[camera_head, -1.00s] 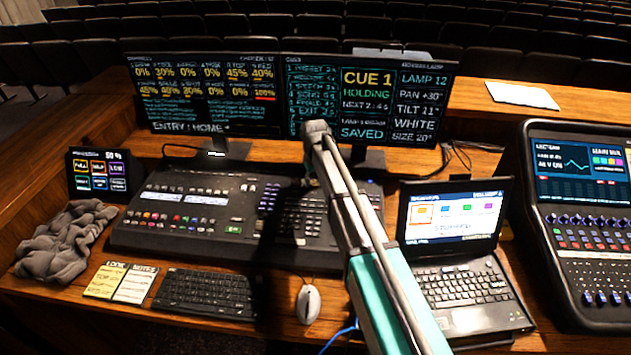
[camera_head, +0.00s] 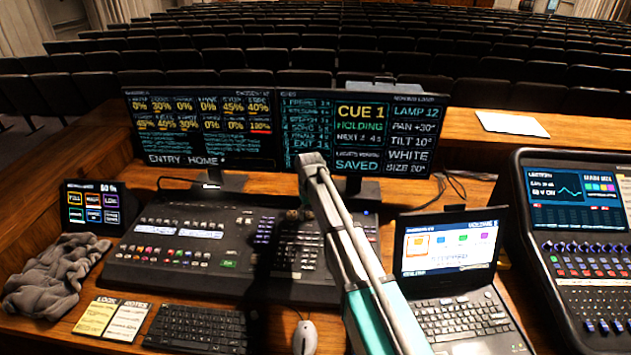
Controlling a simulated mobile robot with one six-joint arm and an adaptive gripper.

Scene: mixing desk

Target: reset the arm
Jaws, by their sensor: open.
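My arm (camera_head: 362,255) rises from the bottom edge right of centre. It has a teal link with pale rods and leans up and to the left. Its grey upper joint (camera_head: 312,160) shows in front of the right-hand monitor. The gripper cannot be made out; the parts beyond that joint seem hidden behind the arm. A few small dark parts show just left of the arm over the lighting console (camera_head: 190,262), too unclear to name. Nothing is seen held.
Two monitors (camera_head: 200,130) stand behind the console. A laptop (camera_head: 450,250) is just right of my arm, with a sound mixer (camera_head: 575,270) beyond. A keyboard (camera_head: 197,328), mouse (camera_head: 305,338), notes (camera_head: 112,319) and a grey cloth (camera_head: 55,277) lie in front. Seats fill the background.

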